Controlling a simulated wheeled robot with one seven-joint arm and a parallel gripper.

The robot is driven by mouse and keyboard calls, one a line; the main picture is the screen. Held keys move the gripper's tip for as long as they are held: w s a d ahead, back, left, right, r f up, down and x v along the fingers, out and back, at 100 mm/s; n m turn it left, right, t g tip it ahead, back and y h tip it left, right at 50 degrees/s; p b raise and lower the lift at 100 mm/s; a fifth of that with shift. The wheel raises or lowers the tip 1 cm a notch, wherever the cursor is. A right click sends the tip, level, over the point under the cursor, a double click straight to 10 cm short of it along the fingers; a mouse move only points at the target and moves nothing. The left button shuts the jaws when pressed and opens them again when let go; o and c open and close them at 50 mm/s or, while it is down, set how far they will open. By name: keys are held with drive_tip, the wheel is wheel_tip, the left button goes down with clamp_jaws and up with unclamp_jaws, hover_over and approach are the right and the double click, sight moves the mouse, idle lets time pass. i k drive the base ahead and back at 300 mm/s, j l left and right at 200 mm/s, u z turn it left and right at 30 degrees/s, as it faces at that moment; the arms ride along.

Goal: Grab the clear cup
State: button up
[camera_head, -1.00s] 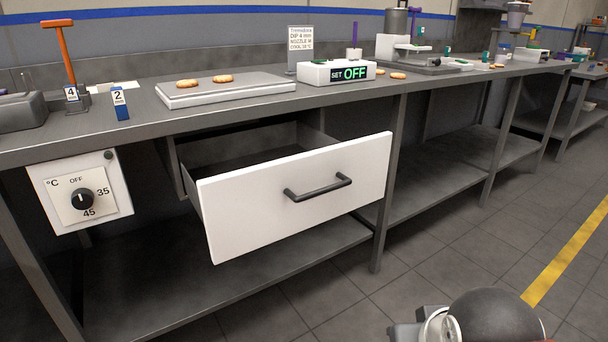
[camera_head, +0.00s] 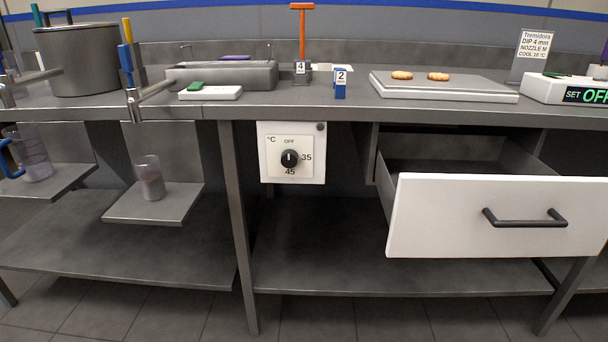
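A small clear cup (camera_head: 148,170) stands upright on a small grey shelf (camera_head: 180,208) below the counter, left of the dial box. Its lower part looks darker; I cannot tell whether that is contents or the shelf seen through it. A larger clear jug with a blue handle (camera_head: 35,160) stands on another low shelf at the far left. My gripper is not in view.
A white-fronted drawer (camera_head: 430,235) stands open at the right. A table leg (camera_head: 236,220) stands right of the cup's shelf.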

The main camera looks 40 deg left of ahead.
sight(150, 176)
drive_tip(key=u, duration=2.4)
